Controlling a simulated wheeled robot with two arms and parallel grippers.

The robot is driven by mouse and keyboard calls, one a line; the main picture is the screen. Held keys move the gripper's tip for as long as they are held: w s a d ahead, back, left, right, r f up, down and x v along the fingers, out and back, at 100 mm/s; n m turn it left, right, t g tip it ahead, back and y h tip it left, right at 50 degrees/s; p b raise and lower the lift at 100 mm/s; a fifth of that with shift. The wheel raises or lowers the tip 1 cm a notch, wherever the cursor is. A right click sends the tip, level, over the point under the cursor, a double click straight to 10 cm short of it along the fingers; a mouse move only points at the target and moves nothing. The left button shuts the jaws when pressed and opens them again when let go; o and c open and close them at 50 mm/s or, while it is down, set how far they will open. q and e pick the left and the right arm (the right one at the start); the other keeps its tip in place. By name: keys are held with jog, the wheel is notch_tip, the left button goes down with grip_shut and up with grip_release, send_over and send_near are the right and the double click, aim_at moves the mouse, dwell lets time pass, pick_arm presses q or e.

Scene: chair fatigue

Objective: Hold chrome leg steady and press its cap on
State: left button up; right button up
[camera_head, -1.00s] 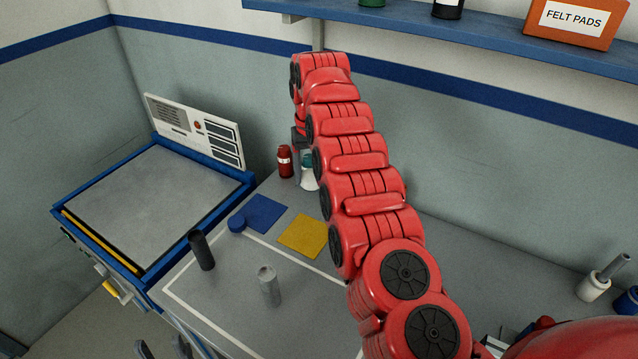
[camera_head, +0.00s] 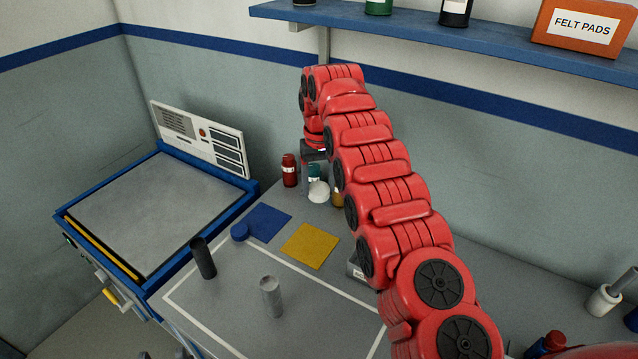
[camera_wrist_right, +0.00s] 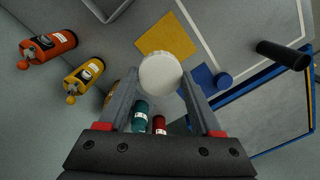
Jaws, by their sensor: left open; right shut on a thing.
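The chrome leg (camera_head: 271,297) is a grey upright cylinder on the bench inside a white outline. A round white piece, which looks like the cap (camera_wrist_right: 160,73), is between the fingertips of my right gripper (camera_wrist_right: 160,80). The white piece also shows in the head view (camera_head: 318,192), in front of the bottles at the back. My right gripper is shut on it, away from the leg, behind it on the bench. My left gripper (camera_head: 162,354) shows only as two dark, spread fingertips at the bottom edge, open and empty, apart from the leg.
A dark tube (camera_head: 203,258) stands left of the leg. A blue disc (camera_head: 240,232), a blue square (camera_head: 268,222) and a yellow square (camera_head: 310,246) lie behind it. A red bottle (camera_head: 290,170) stands at the back. A blue-framed machine (camera_head: 150,212) is at left.

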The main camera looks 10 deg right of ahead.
jog(key=shift+f, duration=0.25)
jog(key=shift+b, duration=0.3)
